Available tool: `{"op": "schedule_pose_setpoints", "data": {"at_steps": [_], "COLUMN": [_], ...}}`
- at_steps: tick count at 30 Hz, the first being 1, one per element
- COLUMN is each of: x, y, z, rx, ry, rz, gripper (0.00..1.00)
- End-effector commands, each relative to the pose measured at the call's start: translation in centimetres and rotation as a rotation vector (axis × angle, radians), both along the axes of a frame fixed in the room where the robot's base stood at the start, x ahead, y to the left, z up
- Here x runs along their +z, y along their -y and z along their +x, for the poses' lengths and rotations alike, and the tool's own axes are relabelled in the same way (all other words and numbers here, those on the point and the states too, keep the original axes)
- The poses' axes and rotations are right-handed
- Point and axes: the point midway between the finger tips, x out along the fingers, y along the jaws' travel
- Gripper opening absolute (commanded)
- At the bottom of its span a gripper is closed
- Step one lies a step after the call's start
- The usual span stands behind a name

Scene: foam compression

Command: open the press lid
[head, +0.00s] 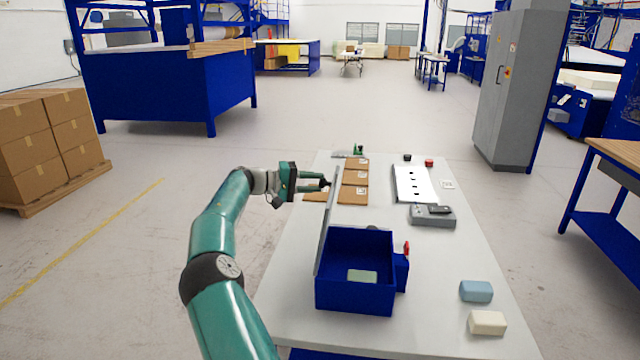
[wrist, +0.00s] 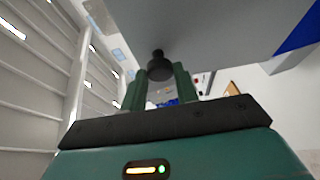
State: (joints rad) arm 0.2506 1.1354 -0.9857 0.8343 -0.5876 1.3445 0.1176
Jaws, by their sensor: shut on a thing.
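The press is a blue open-topped box (head: 354,295) on the white table. Its grey lid (head: 328,226) stands raised, close to upright, along the box's left side. A pale greenish foam block (head: 362,276) lies inside the box. My gripper (head: 325,184) is at the top of the lid, shut on its dark knob. In the wrist view the black knob (wrist: 160,66) sits between the green fingers (wrist: 160,88), with the grey underside of the lid (wrist: 215,30) beside it. The fingers' exact contact with the knob is partly hidden in the head view.
A blue foam block (head: 476,291) and a cream foam block (head: 487,323) lie at the table's right front. A grey device (head: 432,216), a white plate with black marks (head: 415,184) and cardboard boxes (head: 355,178) stand farther back. A red lever (head: 406,248) is on the press's right side.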

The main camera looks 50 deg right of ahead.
Motion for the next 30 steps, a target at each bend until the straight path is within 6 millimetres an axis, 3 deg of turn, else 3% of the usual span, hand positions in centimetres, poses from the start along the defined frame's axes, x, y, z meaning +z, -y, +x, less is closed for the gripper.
{"op": "schedule_pose_setpoints", "data": {"at_steps": [13,14,17,30], "x": [-0.02,-0.02,-0.03,0.08], "y": [-0.12,-0.12,-0.12,-0.96], "z": [0.08,0.08,0.09,0.96], "rx": [-0.004,-0.004,-0.004,0.001], "ry": [-0.013,-0.013,-0.012,-0.010], "rz": [-0.005,-0.005,-0.004,-0.005], "gripper": [0.00,0.32,0.52,0.52]}}
